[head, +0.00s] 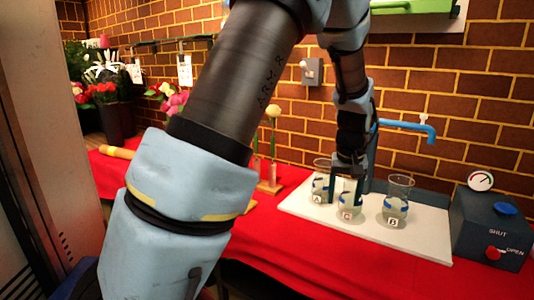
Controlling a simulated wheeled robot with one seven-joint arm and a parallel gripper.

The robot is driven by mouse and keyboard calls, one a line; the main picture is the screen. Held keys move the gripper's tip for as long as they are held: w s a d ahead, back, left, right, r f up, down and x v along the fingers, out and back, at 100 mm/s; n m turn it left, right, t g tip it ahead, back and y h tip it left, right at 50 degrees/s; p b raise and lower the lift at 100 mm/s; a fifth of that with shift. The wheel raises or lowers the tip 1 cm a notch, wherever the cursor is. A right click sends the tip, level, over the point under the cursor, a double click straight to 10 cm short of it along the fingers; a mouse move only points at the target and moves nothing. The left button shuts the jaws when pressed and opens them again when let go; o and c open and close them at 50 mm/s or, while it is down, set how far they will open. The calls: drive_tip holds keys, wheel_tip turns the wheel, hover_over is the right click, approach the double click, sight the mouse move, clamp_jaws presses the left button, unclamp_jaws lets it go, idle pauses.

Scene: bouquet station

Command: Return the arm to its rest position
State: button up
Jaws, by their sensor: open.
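My arm reaches from the front left up and over the red table. My gripper (346,190) points down at the glasses on the white board, its two dark fingers apart. Its fingertips overlap the rim of the glass marked C (349,207) in the picture; I cannot tell whether they touch it. The glass marked A (319,190) stands just left of the gripper, partly hidden behind it. The glass marked B (395,203) stands clear to the right. The glasses stand upright, with clear liquid and blue marks.
The white board (421,232) lies on the red table (300,237). A blue tap (407,127) rises behind it. A dark blue valve box (490,226) with a gauge (480,181) stands right. Flowers in a dark vase (116,121) and stems in a wooden stand (270,187) are left.

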drive_tip(key=s+a, duration=0.3)
drive_tip(key=a, duration=0.7)
drive_tip(key=s+a+n, duration=0.1)
drive_tip(key=s+a, duration=0.2)
drive_tip(key=a, duration=0.7)
drive_tip(key=s+a, duration=0.3)
drive_tip(key=a, duration=0.6)
drive_tip(key=shift+s+a+r+n, duration=0.2)
drive_tip(key=shift+s+a+n, duration=0.2)
